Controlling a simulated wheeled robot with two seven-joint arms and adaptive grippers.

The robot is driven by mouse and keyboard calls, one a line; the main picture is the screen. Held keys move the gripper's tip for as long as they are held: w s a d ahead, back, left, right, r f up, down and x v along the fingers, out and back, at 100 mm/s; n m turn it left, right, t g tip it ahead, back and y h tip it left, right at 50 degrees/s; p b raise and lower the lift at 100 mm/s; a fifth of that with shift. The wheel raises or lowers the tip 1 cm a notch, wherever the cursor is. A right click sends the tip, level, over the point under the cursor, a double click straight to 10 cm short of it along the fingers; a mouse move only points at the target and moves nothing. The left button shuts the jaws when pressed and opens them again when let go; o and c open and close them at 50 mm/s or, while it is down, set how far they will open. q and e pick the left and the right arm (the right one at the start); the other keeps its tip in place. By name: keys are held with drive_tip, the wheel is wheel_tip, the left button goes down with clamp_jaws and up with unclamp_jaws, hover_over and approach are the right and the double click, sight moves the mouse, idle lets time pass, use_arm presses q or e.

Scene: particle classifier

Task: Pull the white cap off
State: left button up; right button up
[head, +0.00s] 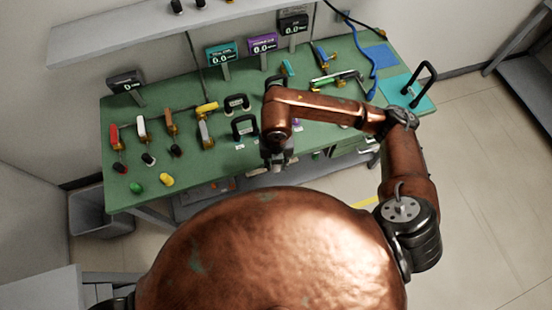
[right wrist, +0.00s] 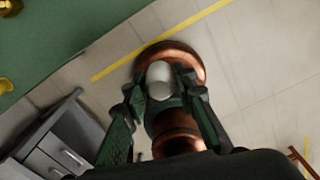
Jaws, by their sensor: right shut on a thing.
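A white rounded cap (right wrist: 160,80) sits between the two fingertips of my right gripper (right wrist: 162,90) in the right wrist view. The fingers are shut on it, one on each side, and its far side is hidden. In the head view my right gripper (head: 278,160) hangs at the front edge of the green table, clear of the tabletop parts; the cap cannot be made out there. Nothing is seen attached to the cap. My left gripper is not in view.
The green table (head: 225,165) holds several coloured-handled valves on the left, a green knob (head: 136,187), a yellow knob (head: 166,179) and black-handled parts (head: 245,127). Small display boxes (head: 222,55) line the back. A grey bin (head: 100,222) stands at the left; a drawer cabinet (right wrist: 55,145) shows in the right wrist view.

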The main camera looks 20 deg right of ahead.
drive_tip(key=shift+r, duration=0.1)
drive_tip(key=shift+r+p, duration=1.5)
drive_tip(key=shift+r, duration=0.75)
drive_tip(key=shift+r+p, duration=0.85)
drive_tip(key=shift+r, duration=0.65)
